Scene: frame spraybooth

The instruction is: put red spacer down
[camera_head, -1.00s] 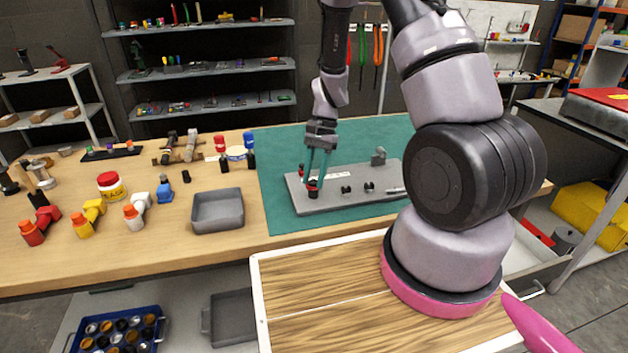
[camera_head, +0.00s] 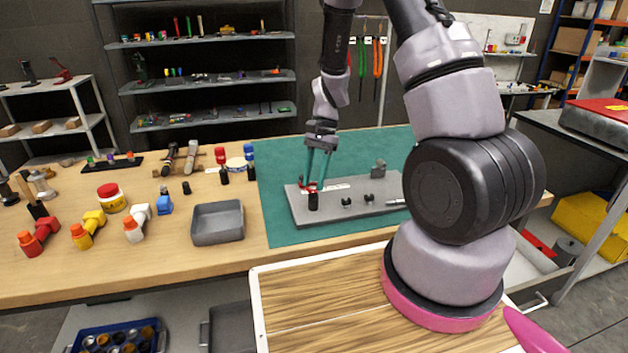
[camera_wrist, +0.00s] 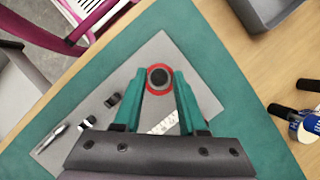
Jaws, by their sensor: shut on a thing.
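My gripper (camera_head: 315,186) is low over a grey fixture plate (camera_head: 370,203) on the green mat. Its teal fingers (camera_wrist: 161,82) are closed on the red spacer (camera_wrist: 149,89), a thin red ring between the tips. In the wrist view, the top of a short black post (camera_wrist: 159,76) shows inside the ring. In the head view the red spacer (camera_head: 306,187) shows near the top of the black post (camera_head: 313,201), partly hidden by the fingers. I cannot tell whether the ring is around the post or just above it.
Two small black parts (camera_head: 357,201) and a silver pin (camera_head: 396,202) sit on the plate to the right. A grey tray (camera_head: 217,222) is left of the green mat (camera_head: 285,236). Red, yellow and white fittings stand farther left on the bench.

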